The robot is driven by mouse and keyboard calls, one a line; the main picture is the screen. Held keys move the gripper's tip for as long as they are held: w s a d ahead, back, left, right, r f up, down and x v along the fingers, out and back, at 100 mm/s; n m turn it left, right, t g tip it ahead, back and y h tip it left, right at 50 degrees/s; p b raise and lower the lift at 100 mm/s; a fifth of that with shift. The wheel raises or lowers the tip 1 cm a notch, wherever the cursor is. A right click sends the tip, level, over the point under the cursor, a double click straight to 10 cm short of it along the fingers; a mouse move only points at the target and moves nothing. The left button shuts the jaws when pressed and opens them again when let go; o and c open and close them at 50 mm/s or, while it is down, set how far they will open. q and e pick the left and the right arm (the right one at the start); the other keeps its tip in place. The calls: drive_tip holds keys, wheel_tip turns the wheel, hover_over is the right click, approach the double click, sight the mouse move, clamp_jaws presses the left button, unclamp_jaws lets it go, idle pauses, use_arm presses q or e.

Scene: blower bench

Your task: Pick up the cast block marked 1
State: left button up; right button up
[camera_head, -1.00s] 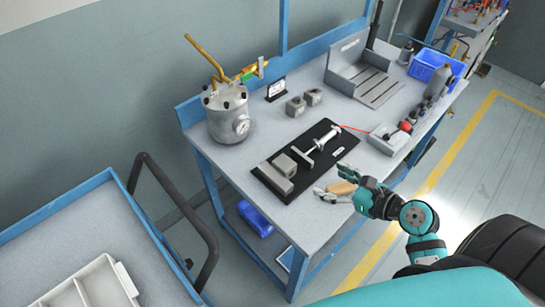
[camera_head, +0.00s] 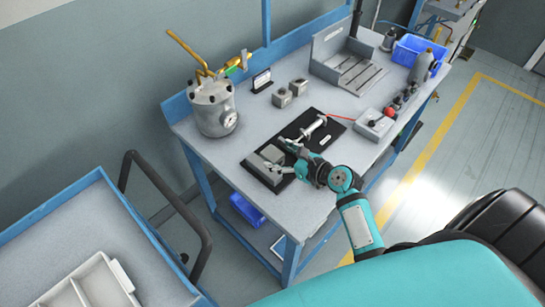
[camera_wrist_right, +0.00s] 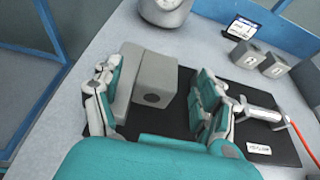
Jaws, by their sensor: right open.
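Two small grey cast blocks stand side by side on the bench behind the black mat. In the head view, they are the left block (camera_head: 282,98) and the right block (camera_head: 299,87). The wrist view also shows the left block (camera_wrist_right: 247,56) and the right block (camera_wrist_right: 275,67), each with a small mark too small to read surely. My right gripper (camera_head: 283,156) is open over the left end of the mat. In the wrist view its fingers (camera_wrist_right: 155,98) stand either side of a larger grey block (camera_wrist_right: 154,78); contact is unclear. My left gripper is out of view.
The black mat (camera_head: 330,124) also holds a metal shafted part (camera_head: 312,129). A steel pot with a gauge (camera_head: 213,108) stands at the left, a small sign (camera_head: 262,81) behind the blocks. A grey box with a red knob (camera_head: 374,125) is at the right.

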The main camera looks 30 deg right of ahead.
sight(274, 154)
drive_tip(key=shift+x, duration=1.5)
clamp_jaws()
